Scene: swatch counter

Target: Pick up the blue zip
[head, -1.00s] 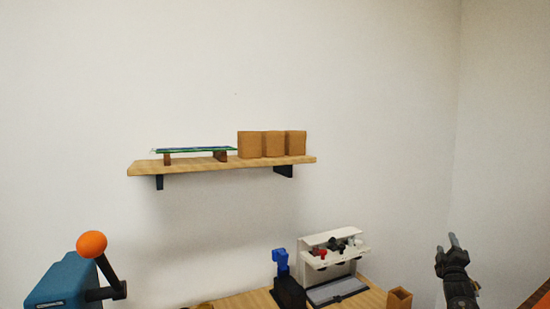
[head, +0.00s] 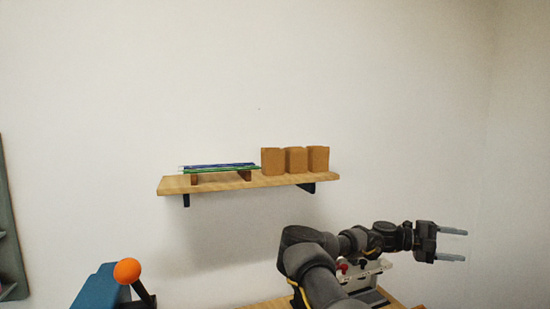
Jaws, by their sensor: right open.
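A long thin blue strip, which looks like the blue zip (head: 216,164), lies on the wall shelf, on the left half. A green strip (head: 205,170) lies with it, and both rest across two small brown blocks. My right gripper (head: 465,244) is open and empty, with its fingers pointing right. It is well to the right of the shelf and lower in the picture, apart from the zip. My left gripper is not in view.
The wooden shelf (head: 175,185) also holds three brown boxes (head: 296,161) on its right half. Below, a white rack (head: 372,273) is partly hidden by my right arm. A blue machine with an orange knob (head: 127,271) stands at lower left. The wall above is clear.

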